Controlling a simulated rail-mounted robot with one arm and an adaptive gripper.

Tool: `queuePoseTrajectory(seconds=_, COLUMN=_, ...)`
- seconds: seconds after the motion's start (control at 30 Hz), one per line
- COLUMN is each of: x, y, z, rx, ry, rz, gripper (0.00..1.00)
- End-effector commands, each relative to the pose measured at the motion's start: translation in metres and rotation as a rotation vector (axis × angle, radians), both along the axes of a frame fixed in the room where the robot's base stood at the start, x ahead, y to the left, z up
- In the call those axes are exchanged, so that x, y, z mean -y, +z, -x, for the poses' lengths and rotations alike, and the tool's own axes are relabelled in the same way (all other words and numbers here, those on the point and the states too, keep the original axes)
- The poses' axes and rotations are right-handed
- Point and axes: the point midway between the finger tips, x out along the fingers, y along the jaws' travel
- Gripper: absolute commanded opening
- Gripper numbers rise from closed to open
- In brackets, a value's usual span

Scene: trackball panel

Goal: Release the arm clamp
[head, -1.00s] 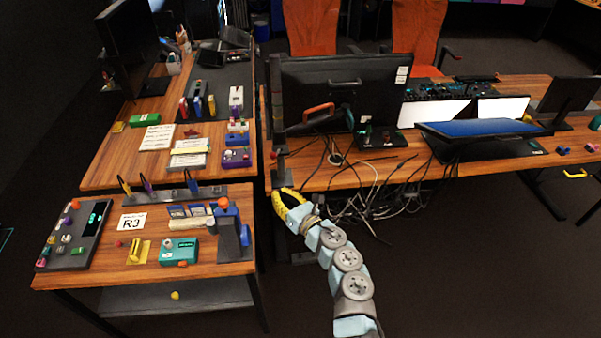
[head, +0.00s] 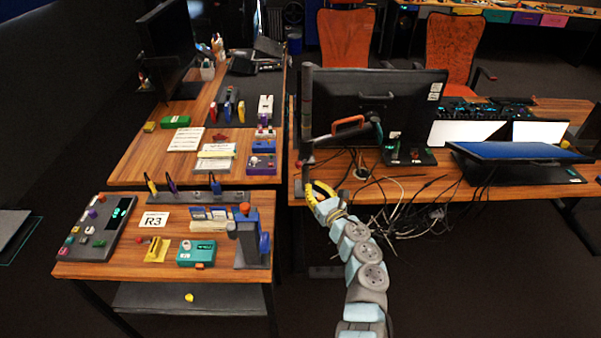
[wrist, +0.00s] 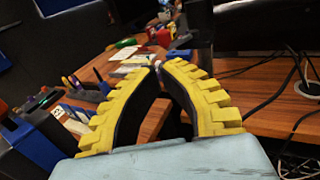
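A dark upright pole (head: 306,105) stands at the left end of the right desk, beside the monitor. An orange handle (head: 348,125) sits on the arm between pole and monitor. A small red knob (head: 298,164) shows low by the pole at the desk edge. I cannot tell which of these parts is the clamp itself. My gripper (head: 318,190) is at the front left corner of that desk, just below and right of the pole's foot. In the wrist view its yellow fingers (wrist: 159,67) meet at the tips, with nothing seen between them.
Loose cables (head: 400,205) hang under the right desk, to the right of my gripper. A small table (head: 120,268) with a panel, a blue-grey stand (head: 248,240) and a teal box (head: 197,252) stands to the left. A narrow gap separates the desks.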

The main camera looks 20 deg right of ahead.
Motion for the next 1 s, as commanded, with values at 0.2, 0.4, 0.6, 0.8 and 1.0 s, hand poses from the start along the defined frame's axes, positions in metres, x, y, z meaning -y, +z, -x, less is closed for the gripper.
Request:
queuePoseTrajectory(seconds=0.2, x=-0.002, y=0.001, z=-0.017, rx=0.003, ry=0.0, rz=-0.002, gripper=0.0)
queuePoseTrajectory(seconds=0.4, x=-0.002, y=-0.001, z=-0.03, rx=0.001, ry=-0.003, rz=-0.003, gripper=0.0)
queuePoseTrajectory(seconds=0.6, x=-0.006, y=-0.001, z=-0.043, rx=0.0, ry=0.001, rz=-0.003, gripper=0.0)
queuePoseTrajectory(seconds=0.8, x=-0.006, y=0.0, z=-0.056, rx=0.003, ry=-0.001, rz=-0.003, gripper=0.0)
queuePoseTrajectory(seconds=1.0, x=-0.008, y=-0.001, z=-0.066, rx=0.001, ry=-0.001, rz=-0.002, gripper=0.0)
